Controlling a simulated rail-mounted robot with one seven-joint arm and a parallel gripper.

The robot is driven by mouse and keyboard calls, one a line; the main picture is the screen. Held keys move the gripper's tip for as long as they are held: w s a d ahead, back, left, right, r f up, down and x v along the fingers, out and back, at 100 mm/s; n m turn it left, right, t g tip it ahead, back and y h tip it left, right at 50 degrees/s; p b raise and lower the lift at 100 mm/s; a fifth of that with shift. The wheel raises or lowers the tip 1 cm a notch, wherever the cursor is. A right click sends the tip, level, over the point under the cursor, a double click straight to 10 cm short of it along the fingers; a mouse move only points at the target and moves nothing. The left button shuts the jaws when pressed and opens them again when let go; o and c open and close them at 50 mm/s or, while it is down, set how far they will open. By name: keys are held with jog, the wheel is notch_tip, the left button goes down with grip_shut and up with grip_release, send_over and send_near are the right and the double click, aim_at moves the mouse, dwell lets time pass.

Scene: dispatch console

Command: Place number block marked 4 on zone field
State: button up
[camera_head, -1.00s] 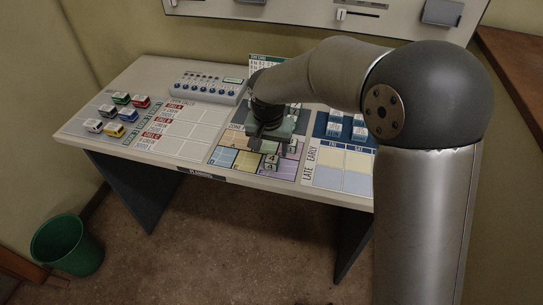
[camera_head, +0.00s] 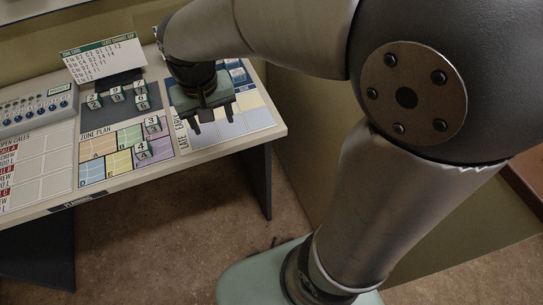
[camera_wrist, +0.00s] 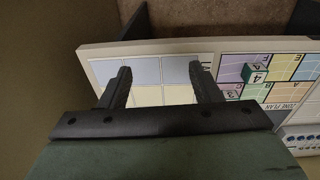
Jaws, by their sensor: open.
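The number block marked 4 (camera_head: 141,151) is a small white and dark green cube. It sits on the coloured zone plan (camera_head: 97,172), around the upper part of field F; I cannot tell exactly how it meets the field lines. It also shows in the wrist view (camera_wrist: 257,75). A block marked 3 (camera_head: 152,125) sits just behind it, in field C. My gripper (camera_head: 213,124) is open and empty, to the right of both blocks, above the LATE/EARLY grid (camera_head: 257,118). In the wrist view my fingers (camera_wrist: 160,78) are wide apart with only grid cells between them.
Several more number blocks (camera_head: 116,94) stand on the dark strip behind the zone plan. A tilted card (camera_head: 101,56) stands behind them. Blue blocks (camera_head: 238,73) are behind my gripper. The OPEN CALLS sheet (camera_head: 40,165) lies left. The grid's front cells are clear.

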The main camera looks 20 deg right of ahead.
jog(key=s+d+f, duration=0.3)
jog(key=s+d, duration=0.6)
jog(key=s, duration=0.4)
jog(key=shift+d+f+g+y, duration=0.25)
jog(key=shift+d+g+y, duration=0.05)
jog(key=shift+d, duration=0.05)
